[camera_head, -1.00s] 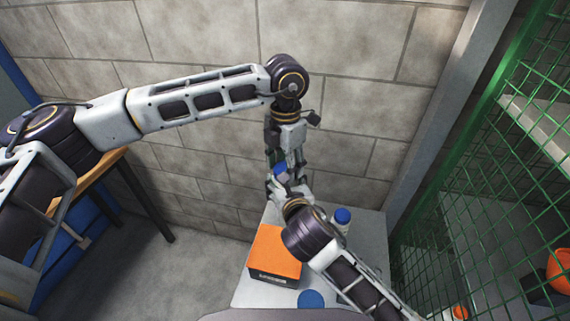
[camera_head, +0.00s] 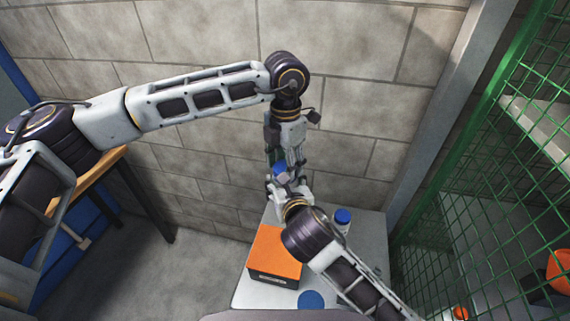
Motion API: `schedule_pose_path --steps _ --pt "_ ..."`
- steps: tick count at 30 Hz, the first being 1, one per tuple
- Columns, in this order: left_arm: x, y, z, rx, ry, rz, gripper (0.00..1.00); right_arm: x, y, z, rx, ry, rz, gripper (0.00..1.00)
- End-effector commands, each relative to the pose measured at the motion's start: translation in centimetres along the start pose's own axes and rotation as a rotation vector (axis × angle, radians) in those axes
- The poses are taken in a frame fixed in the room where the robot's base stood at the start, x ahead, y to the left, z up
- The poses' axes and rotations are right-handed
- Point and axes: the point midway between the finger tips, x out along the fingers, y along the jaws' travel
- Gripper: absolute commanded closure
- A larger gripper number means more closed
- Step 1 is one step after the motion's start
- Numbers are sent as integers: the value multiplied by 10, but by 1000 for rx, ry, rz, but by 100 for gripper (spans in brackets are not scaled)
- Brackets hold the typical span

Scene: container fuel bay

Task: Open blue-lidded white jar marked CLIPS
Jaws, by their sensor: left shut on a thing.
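A blue lid (camera_head: 280,168) shows between my two grippers, above the back of the grey table. My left gripper (camera_head: 283,165) points down from above and is shut on the blue lid. My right gripper (camera_head: 277,187) reaches in from the lower right, just below the lid. Its fingers are small and partly covered by its own wrist, so its grip is unclear. The jar body under the lid is mostly hidden by the grippers, and no CLIPS marking is readable.
On the grey table (camera_head: 376,247) stand an orange-topped box (camera_head: 275,252), a white blue-lidded container (camera_head: 342,216) partly behind my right arm, and a round blue top (camera_head: 311,299) at the front. A block wall is behind; green mesh (camera_head: 480,180) is on the right.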

Motion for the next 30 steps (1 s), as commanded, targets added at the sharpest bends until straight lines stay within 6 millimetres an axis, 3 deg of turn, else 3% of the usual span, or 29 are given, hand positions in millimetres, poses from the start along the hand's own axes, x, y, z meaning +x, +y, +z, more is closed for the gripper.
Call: schedule_pose_path --steps 30 --pt "-15 0 0 0 0 0 77 0 0 1 0 -2 0 100"
